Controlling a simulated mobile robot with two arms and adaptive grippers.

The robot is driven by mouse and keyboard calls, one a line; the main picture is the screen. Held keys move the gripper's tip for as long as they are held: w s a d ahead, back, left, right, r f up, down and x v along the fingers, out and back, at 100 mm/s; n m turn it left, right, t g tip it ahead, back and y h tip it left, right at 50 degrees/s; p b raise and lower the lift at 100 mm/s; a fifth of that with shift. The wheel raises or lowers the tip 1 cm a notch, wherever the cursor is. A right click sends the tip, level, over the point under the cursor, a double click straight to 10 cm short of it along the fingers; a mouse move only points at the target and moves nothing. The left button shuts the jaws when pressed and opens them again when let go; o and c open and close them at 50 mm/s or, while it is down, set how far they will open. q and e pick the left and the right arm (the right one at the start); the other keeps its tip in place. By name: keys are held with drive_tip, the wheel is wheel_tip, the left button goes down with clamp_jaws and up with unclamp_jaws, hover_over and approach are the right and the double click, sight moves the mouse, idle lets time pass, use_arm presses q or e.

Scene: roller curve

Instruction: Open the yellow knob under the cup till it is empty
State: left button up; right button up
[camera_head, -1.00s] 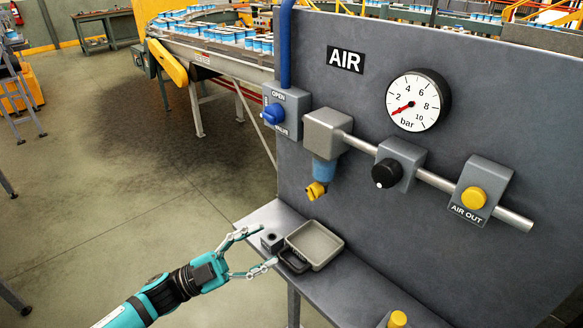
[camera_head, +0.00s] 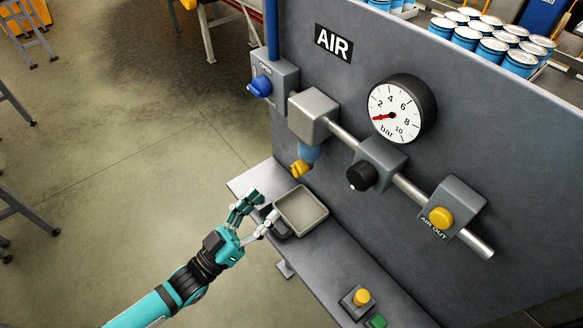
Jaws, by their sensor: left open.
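The yellow knob (camera_head: 299,169) hangs at the bottom of the small blue cup (camera_head: 309,152), under a grey block (camera_head: 313,116) on the panel. From this angle I cannot tell how much is in the cup. My left gripper (camera_head: 263,212) is open and empty. It is over the front edge of the shelf, lower and to the left of the knob, apart from it. Its fingers partly hide a dark handle-like part (camera_head: 284,227) in front of the grey tray. The grey tray (camera_head: 323,217) sits on the shelf below the knob. My right gripper is not in view.
The dark panel bears a blue valve knob (camera_head: 261,86), a gauge (camera_head: 396,112), a black knob (camera_head: 361,176) and a yellow air-out button (camera_head: 440,217). The shelf (camera_head: 350,262) holds a yellow button (camera_head: 361,297) and a green one (camera_head: 376,321). Open floor lies left.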

sight(299, 169)
use_arm(q)
drive_tip(key=p+x, duration=0.2)
drive_tip(key=x, duration=0.7)
drive_tip(key=shift+d+r+p, duration=0.15)
drive_tip(key=shift+p, duration=0.25)
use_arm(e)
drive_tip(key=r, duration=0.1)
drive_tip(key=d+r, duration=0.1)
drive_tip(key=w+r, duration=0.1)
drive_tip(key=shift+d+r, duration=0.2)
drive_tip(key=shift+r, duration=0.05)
use_arm(q)
drive_tip(key=shift+w, duration=0.15)
drive_tip(key=shift+c, duration=0.4)
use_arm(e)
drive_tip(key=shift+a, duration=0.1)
